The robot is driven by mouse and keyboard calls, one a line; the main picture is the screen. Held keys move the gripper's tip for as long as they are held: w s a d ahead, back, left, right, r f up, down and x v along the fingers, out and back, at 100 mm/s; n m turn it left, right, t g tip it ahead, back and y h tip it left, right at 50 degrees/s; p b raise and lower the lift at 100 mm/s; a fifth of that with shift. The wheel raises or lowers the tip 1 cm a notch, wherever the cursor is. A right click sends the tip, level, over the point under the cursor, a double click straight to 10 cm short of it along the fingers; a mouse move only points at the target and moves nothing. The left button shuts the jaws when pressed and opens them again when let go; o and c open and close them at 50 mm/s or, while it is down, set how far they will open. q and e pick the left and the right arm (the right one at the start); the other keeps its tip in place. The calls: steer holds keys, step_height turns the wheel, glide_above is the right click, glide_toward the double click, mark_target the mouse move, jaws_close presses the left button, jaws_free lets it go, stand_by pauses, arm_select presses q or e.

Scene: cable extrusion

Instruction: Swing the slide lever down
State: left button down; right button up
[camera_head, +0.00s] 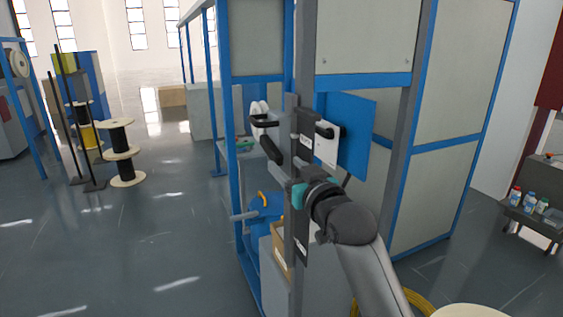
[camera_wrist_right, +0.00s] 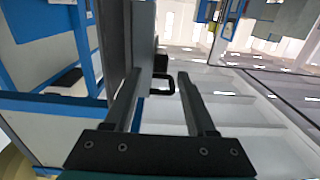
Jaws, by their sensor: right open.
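A grey upright post (camera_head: 299,125) stands at the corner of a blue-framed cabinet and carries several black handles. A thick black lever (camera_head: 270,150) slants on its left side; I take it as the slide lever, though I cannot be sure. My right gripper (camera_head: 303,170) is at the post, just below and right of that lever, its fingers partly lost against the post. In the right wrist view the gripper (camera_wrist_right: 159,76) is open, and a black looped handle (camera_wrist_right: 161,84) shows beyond and between the fingertips, apart from them. My left gripper is out of view.
A blue panel (camera_head: 356,135) stands right of the post. Cable spools (camera_head: 119,150) and dark poles stand at left. A dark shelf with small bottles (camera_head: 529,201) is at far right. The grey floor (camera_head: 150,245) at left is clear.

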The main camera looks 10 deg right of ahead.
mark_target(280, 159)
steer(key=shift+x, duration=1.75)
steer(key=shift+c, duration=0.3)
jaws_close()
